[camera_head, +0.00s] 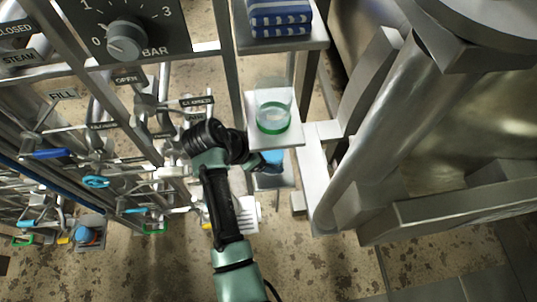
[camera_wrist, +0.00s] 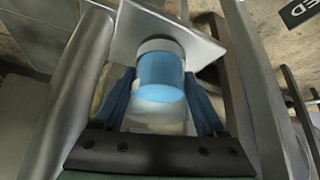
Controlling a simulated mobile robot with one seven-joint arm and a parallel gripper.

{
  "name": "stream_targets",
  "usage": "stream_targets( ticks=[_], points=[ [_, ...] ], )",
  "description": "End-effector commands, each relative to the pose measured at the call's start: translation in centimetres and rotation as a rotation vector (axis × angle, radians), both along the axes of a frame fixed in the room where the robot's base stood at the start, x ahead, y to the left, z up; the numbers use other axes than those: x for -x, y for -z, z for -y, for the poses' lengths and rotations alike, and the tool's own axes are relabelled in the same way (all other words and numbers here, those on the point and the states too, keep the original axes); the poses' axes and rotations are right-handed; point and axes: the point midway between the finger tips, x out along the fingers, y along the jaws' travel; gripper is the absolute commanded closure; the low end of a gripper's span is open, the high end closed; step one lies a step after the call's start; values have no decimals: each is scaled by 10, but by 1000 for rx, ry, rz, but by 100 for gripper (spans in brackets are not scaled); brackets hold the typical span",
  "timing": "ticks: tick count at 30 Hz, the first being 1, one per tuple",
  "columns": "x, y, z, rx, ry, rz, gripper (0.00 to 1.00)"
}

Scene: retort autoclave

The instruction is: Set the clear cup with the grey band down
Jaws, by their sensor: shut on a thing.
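The clear cup with the grey band (camera_wrist: 161,68) is between the two blue fingers of my gripper (camera_wrist: 163,100) in the wrist view. It looks blue inside, and its pale grey band is at the end toward a light square plate (camera_wrist: 203,45). I cannot tell whether the cup touches the plate. In the head view, the cup's blue part (camera_head: 272,157) shows at the end of my gripper (camera_head: 262,161), just below a white shelf in the picture. My gripper is shut on the cup. The cup's band is hidden there.
A clear cup with a green band (camera_head: 273,117) stands on the white shelf (camera_head: 289,139). Folded blue striped cloths (camera_head: 280,18) lie on a shelf above. Pipes and valves crowd the left, near a blue handle (camera_head: 52,154). A large metal vessel (camera_head: 430,130) fills the right.

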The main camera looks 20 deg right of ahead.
Motion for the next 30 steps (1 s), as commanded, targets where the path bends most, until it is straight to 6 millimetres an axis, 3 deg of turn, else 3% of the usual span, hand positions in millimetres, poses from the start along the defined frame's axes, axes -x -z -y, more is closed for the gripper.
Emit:
stream_targets(
  ticks=[1, 2, 6, 14, 20, 21, 30],
  points=[
    [0, 2, 0, 1, -1, 1, 96],
    [0, 2, 0, 0, 0, 0, 23],
    [0, 1, 0, 0, 0, 0, 0],
    [0, -1, 0, 0, 0, 0, 0],
    [0, -21, -13, 1, -1, 4, 0],
    [1, -28, -17, 0, -2, 5, 0],
    [9, -25, -91, 0, -6, 0, 0]
  ],
)
